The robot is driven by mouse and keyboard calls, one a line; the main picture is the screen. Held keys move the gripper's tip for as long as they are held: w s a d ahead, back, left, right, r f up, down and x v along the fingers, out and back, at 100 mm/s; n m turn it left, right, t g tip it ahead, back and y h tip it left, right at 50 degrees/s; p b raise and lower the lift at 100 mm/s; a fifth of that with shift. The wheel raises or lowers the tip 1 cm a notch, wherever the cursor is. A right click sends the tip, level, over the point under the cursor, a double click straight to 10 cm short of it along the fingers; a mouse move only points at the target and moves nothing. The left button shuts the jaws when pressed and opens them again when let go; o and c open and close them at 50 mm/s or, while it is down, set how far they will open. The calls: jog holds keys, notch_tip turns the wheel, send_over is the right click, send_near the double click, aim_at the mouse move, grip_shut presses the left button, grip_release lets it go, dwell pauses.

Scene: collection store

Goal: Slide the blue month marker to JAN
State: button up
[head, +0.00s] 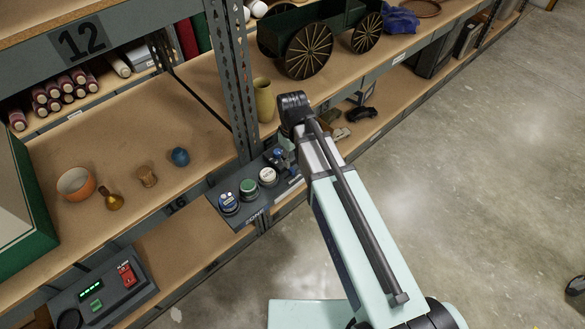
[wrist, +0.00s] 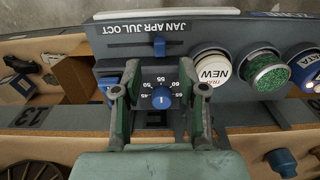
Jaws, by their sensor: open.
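The blue month marker (wrist: 159,46) sits in a slot on the dark control panel (wrist: 222,32), under the printed row JAN APR JUL OCT (wrist: 152,27). In the head view my arm hides part of the panel (head: 242,186).
A shelf upright (head: 236,75) rises behind the panel.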

aim_at(292, 170)
jog(key=shift+f, duration=3.2)
grip_shut()
